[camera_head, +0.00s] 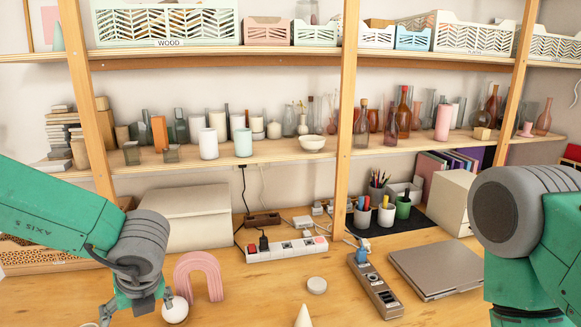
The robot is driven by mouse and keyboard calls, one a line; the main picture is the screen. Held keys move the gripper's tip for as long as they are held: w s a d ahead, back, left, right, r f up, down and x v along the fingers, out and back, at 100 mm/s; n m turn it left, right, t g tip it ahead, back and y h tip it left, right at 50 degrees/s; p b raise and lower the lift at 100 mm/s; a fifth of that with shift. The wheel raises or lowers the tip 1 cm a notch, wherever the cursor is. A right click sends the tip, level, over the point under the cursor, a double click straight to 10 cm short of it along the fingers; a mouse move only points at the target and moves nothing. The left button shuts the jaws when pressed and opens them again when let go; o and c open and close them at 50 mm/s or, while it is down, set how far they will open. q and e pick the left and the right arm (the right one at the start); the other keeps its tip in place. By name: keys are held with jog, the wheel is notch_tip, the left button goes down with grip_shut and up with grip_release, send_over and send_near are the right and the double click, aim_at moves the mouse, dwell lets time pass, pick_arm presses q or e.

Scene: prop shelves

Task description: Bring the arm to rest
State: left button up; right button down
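My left arm comes in from the left, and its gripper (136,308) points down over the tabletop at the lower left. Its fingers look spread apart, with no object visible between them; the lower part is close to the frame's bottom edge. A white ball (175,311) is just right of the right finger; I cannot tell if they touch. My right arm (520,215) fills the right side, bent downward. Its gripper is out of the frame.
A pink arch (199,277) stands close to my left gripper. A white cone (303,317), small round dish (317,285), power strips (287,249), and closed laptop (437,268) occupy the table (245,295). Wooden shelves (265,153) with glassware and upright posts stand behind.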

pick_arm(q)
jog(key=s+f+m+t+h, duration=0.1)
jog(key=s+f+m, duration=0.3)
jog(key=f+m, duration=0.55)
jog(key=s+f+m+t, duration=0.1)
jog(key=s+f+m, duration=0.4)
jog(key=m, duration=0.7)
jog(key=s+a+f+m+g+h, duration=0.1)
jog(key=s+f+m+g+h, duration=0.2)
jog(key=s+m, duration=0.8)
jog(key=s+f+m+g, duration=0.2)
jog(key=s+f+m, duration=0.3)
jog(key=s+m, duration=0.55)
jog(key=w+d+f+b, duration=0.1)
jog(key=w+f+b, duration=0.2)
jog(key=f+b, duration=0.6)
jog(key=shift+w+d+f+m+t+b, duration=0.2)
jog(key=shift+w+f+m+t+b, duration=0.15)
jog(key=shift+b, duration=0.2)
pick_arm(e)
notch_tip(320, 180, down, 10)
jog(key=shift+w+f, duration=0.2)
jog(key=shift+w, duration=0.1)
jog(key=shift+r, duration=0.1)
